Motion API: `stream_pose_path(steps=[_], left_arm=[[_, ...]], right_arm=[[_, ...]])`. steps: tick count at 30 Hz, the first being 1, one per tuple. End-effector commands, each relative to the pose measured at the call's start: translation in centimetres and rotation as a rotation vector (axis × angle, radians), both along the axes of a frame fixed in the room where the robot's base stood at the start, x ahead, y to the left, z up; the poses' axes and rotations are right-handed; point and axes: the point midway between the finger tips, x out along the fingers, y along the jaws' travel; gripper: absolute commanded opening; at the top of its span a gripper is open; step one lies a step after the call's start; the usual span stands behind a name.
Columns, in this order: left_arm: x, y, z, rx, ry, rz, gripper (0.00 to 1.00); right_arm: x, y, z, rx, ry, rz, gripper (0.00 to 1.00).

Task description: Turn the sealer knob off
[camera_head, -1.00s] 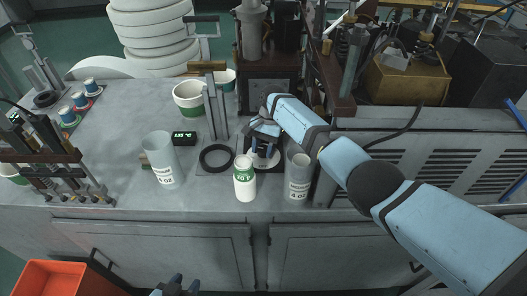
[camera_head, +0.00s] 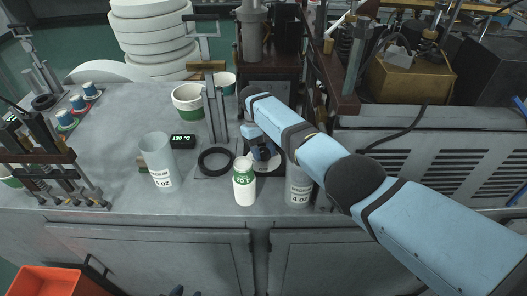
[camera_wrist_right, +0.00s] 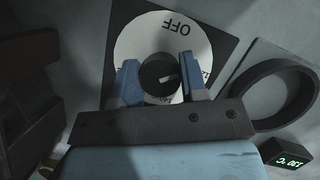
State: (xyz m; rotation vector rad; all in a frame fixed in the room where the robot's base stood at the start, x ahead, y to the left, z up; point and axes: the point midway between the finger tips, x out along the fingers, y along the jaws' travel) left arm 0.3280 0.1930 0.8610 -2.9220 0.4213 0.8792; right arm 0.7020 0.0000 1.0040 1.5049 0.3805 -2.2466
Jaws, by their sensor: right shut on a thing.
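The sealer knob (camera_wrist_right: 160,76) is a dark round knob on a white dial disc (camera_wrist_right: 133,42), which sits on a dark square plate. The word OFF shows upside down near the top of the disc in the wrist view. The knob's pale mark points right, away from that word. My right gripper (camera_wrist_right: 161,78) has one finger on each side of the knob and is shut on it. In the head view my right gripper (camera_head: 262,150) is over the dial, and my arm partly covers it. Only a dark tip of my left gripper (camera_head: 176,291) shows at the bottom edge.
A black ring (camera_head: 214,162) and a green-lit display (camera_head: 183,141) are left of the dial. A white bottle (camera_head: 244,183) stands in front, with a clear cup (camera_head: 158,165) further left. A grey cup (camera_head: 298,186) stands close under my right arm. Green-banded cups (camera_head: 188,100) stand behind.

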Motion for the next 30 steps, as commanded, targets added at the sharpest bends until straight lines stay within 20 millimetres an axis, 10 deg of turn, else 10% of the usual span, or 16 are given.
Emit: stream_pose_path(steps=[30], left_arm=[[-0.2, 0.9, 4.9, 0.012, -0.004, 0.018, 0.43]], right_arm=[[-0.2, -0.1, -0.2, 0.000, 0.006, 0.822, 0.16]])
